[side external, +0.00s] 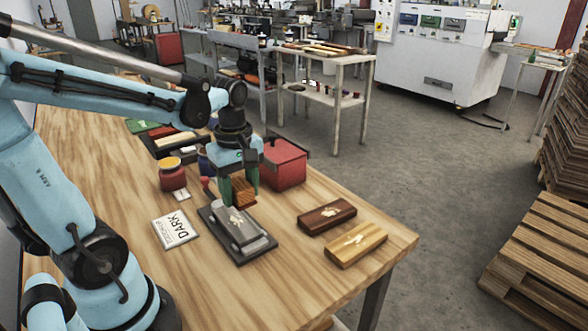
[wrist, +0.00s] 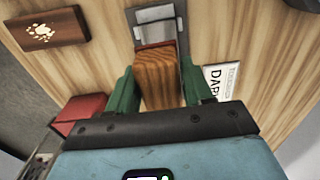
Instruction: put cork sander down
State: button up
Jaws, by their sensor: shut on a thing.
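The cork sander (side external: 244,194) is a brown, wood-grained block. My gripper (side external: 238,188) is shut on it, with one green finger on each side. In the wrist view the sander (wrist: 160,72) sits between the green fingers of my gripper (wrist: 156,90). I cannot tell whether the sander touches the tray or the box. The fingers hide part of it.
A dark wooden box (side external: 327,216) and a light wooden box (side external: 356,244) lie to the right. A card marked DARK (side external: 174,229) lies left of the tray. A red bin (side external: 284,164) and a red jar (side external: 172,175) stand close behind. The table front is clear.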

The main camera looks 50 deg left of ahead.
jog(key=shift+d+r, duration=0.1)
dwell(0.5)
jog(key=s+d, duration=0.4)
jog(key=d, duration=0.7)
jog(key=s+d, duration=0.4)
jog(key=d, duration=0.7)
send_over(279, 282)
notch_tip(279, 282, down, 8)
jog(key=shift+r, duration=0.25)
jog(key=shift+f, duration=1.95)
jog(key=shift+f, duration=0.25)
